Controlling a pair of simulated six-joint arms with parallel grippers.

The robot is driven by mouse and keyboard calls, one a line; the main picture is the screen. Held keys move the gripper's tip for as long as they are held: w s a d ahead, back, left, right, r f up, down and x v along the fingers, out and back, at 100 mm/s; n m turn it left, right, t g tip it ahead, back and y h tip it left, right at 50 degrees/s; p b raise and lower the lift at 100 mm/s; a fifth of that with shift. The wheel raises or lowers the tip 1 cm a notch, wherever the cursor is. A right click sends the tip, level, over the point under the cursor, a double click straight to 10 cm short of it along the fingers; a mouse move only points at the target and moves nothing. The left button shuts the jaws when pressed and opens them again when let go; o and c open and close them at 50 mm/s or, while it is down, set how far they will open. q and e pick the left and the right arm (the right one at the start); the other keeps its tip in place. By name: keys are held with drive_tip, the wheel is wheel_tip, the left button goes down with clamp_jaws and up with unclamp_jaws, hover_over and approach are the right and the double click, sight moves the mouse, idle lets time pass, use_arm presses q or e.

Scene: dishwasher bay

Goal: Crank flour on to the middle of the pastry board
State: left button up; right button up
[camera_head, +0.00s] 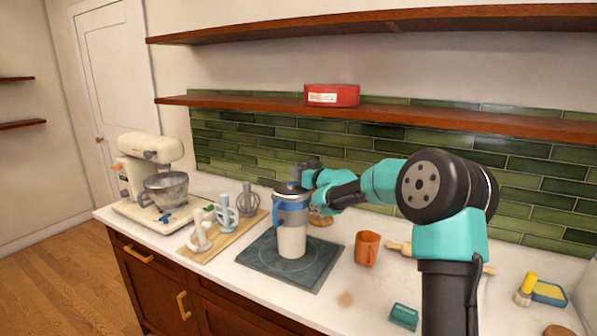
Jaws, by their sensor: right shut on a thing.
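The pastry board (262,256) is a dark slate-coloured square with a faint ring marked on it, lying on the counter. A flour canister (292,237), with a white lower part, blue bands and a dark top, is upright over the board's middle. I cannot tell whether its base touches the board. My right gripper (303,176) is at the canister's top, shut on what looks like its crank, which is mostly hidden by the jaws. No flour shows on the visible part of the board. My left gripper is not in view.
A stand mixer (151,160) and a wooden board (215,240) with mixer attachments are to the left. An orange mug (367,248), a rolling pin (398,247), a green box (404,316) and a yellow brush (525,287) are to the right. A red tin (332,95) sits on the shelf.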

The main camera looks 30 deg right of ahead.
drive_tip(key=shift+s+r+m+h, duration=0.1)
drive_tip(key=shift+s+m+h, duration=0.1)
drive_tip(key=shift+m+h, duration=0.7)
drive_tip(key=shift+s+f+m+h, duration=0.1)
drive_tip(key=shift+s+m+h, duration=0.3)
drive_tip(key=shift+h, duration=0.9)
drive_tip(key=shift+s+r+m+h, duration=0.1)
drive_tip(key=shift+m+h, duration=0.7)
drive_tip(key=shift+h, duration=0.3)
drive_tip(key=shift+s+a+m+g+h, duration=0.1)
drive_tip(key=shift+s+m+g+h, duration=0.2)
drive_tip(key=shift+m+h, duration=0.65)
drive_tip(key=shift+s+a+m+g+h, duration=0.15)
drive_tip(key=shift+m+g+h, duration=0.3)
drive_tip(key=shift+h, duration=0.8)
drive_tip(key=shift+s+a+m+g+h, duration=0.2)
drive_tip(key=shift+s+m+g+h, duration=0.1)
drive_tip(key=shift+m+g+h, duration=0.9)
drive_tip(key=shift+s+a+m+g+h, duration=0.15)
drive_tip(key=shift+s+m+g+h, duration=0.1)
drive_tip(key=shift+m+g+h, duration=0.95)
drive_tip(key=shift+s+a+m+g+h, duration=0.2)
drive_tip(key=shift+s+m+g+h, duration=0.1)
drive_tip(key=shift+m+g+h, duration=0.9)
drive_tip(key=shift+h, duration=0.3)
drive_tip(key=o, duration=0.9)
drive_tip(key=shift+d+n+t, duration=0.1)
drive_tip(key=shift+n+t, duration=0.2)
drive_tip(key=shift+t, duration=0.15)
